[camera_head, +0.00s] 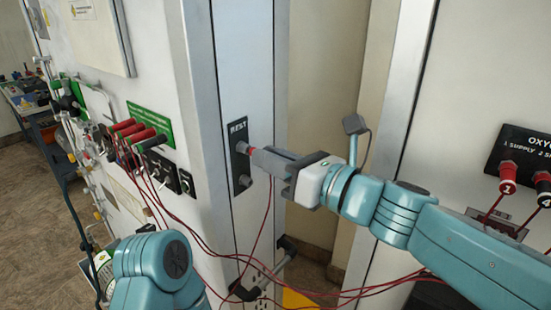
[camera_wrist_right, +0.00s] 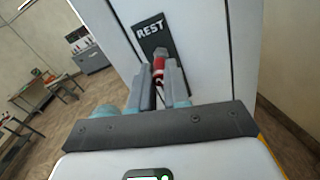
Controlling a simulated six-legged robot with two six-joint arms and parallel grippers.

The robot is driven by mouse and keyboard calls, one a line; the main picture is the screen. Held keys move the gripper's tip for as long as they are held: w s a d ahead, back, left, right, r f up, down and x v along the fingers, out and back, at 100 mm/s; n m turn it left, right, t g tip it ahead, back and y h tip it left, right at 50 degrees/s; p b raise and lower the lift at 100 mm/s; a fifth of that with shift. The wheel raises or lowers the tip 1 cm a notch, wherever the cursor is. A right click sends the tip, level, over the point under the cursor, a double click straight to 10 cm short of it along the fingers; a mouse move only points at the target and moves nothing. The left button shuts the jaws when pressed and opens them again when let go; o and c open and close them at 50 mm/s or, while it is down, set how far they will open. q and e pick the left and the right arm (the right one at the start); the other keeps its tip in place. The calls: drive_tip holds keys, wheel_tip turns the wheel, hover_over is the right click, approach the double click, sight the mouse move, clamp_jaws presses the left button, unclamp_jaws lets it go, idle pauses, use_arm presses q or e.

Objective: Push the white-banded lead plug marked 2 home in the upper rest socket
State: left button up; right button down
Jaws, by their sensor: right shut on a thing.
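The black REST panel (camera_head: 238,158) is on the narrow white cabinet face, and it also shows in the wrist view (camera_wrist_right: 149,38). My right gripper (camera_head: 258,155) is at its upper socket, fingers pointing at the panel. In the wrist view the right gripper (camera_wrist_right: 165,78) is shut on a red lead plug (camera_wrist_right: 158,66) with a white band. The plug's front end is at the upper socket; how deep it sits cannot be told. Its number is not readable. The lower rest socket (camera_head: 245,181) is uncovered. My left arm shows at the bottom, its gripper out of view.
Red leads hang across the front, below my right arm. An OXY-marked panel (camera_head: 520,160) with more plugs is at right. A black handle (camera_head: 287,243) juts out below the REST panel.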

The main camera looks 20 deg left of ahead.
drive_tip(key=shift+a, duration=0.1)
drive_tip(key=shift+w+a, duration=0.1)
drive_tip(key=shift+a, duration=0.15)
drive_tip(key=c, duration=1)
unclamp_jaws()
drive_tip(key=b+v, duration=0.3)
drive_tip(key=v, duration=1.3)
drive_tip(key=shift+d, duration=0.1)
